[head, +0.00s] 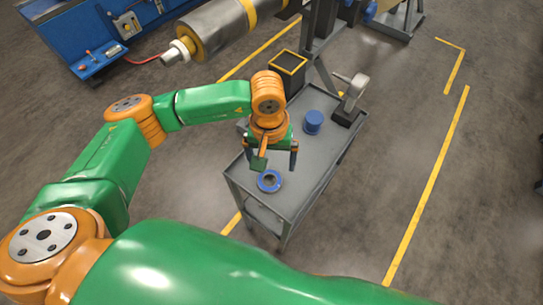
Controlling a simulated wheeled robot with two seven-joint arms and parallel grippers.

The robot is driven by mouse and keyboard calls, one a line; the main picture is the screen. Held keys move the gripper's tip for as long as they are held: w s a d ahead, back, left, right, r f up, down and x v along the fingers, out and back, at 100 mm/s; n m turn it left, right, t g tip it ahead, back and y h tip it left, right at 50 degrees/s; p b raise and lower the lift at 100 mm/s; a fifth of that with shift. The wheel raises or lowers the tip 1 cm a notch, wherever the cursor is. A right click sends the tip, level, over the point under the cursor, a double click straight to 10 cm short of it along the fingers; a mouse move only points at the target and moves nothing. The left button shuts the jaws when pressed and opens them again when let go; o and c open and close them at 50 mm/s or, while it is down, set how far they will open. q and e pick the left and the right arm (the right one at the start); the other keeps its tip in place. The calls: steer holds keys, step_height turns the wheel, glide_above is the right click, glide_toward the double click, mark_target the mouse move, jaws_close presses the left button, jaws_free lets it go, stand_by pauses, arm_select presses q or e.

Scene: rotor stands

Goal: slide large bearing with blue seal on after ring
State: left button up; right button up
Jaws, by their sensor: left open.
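The large bearing with blue seal (269,181), a blue ring with a dark centre, lies flat on the near end of the grey cart's top. My left gripper (277,159) is open and points down just above and behind the bearing, with nothing visible between its fingers. Whether a finger touches the bearing cannot be told. The rotor (222,27) lies horizontally at the upper left, its narrow shaft end (170,58) pointing left. A pale ring (184,46) sits around the shaft near the orange end face. My right gripper is out of the picture.
A blue machine (88,42) stands at the upper left. The floor on the right is clear, with yellow lines.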

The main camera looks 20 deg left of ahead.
mark_target(270, 182)
arm_select(q)
steer(key=f+b, duration=0.8)
steer(key=f, duration=0.2)
steer(key=shift+w+a+f+b, duration=0.1)
steer(key=shift+w+a+b, duration=0.05)
steer(key=shift+a+b, duration=0.25)
steer(key=shift+r, duration=0.2)
steer(key=c, duration=1)
